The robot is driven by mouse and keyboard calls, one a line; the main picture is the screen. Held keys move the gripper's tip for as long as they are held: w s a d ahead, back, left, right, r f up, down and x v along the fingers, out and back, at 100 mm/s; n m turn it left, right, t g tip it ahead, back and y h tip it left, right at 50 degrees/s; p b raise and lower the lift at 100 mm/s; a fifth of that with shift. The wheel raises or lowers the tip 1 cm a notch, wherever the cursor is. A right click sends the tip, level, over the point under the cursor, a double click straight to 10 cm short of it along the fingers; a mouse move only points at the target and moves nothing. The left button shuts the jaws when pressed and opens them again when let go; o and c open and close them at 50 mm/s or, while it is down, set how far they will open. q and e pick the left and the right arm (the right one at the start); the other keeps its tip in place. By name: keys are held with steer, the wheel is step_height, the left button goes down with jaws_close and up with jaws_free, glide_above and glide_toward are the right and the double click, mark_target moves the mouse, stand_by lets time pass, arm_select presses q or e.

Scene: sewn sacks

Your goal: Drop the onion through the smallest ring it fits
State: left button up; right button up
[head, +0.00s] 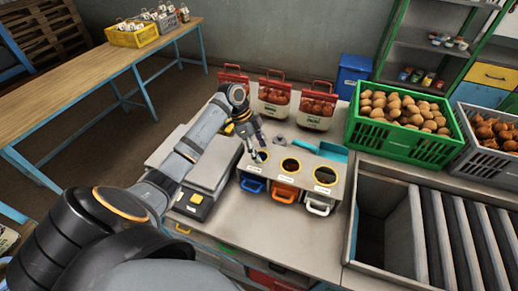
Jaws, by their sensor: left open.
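A grey sizing box (307,160) with three round rings in its top stands on the bench. The left ring is partly hidden by my gripper; the middle ring (290,165) and the right ring (325,175), which looks the largest, show clear. My left gripper (256,154) is open, fingers pointing down just above the left ring. I see no onion between its fingers, though the view there is small. Brown onions (495,130) fill a grey crate (472,132) at the far right. I cannot tell whether an onion is inside the box. My right gripper is out of view.
Blue, orange and white-handled drawers (286,193) front the box. A scale (200,170) lies left under my arm. Red-topped sacks (317,104) stand behind. A turquoise scoop (332,151) lies behind the box.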

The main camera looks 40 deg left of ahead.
arm_select(q)
steer(key=shift+a+r, duration=0.1)
steer(key=shift+r, duration=0.1)
steer(key=v, duration=1.1)
steer(key=shift+r, duration=0.25)
steer(key=shift+s, duration=0.1)
stand_by(0.5)
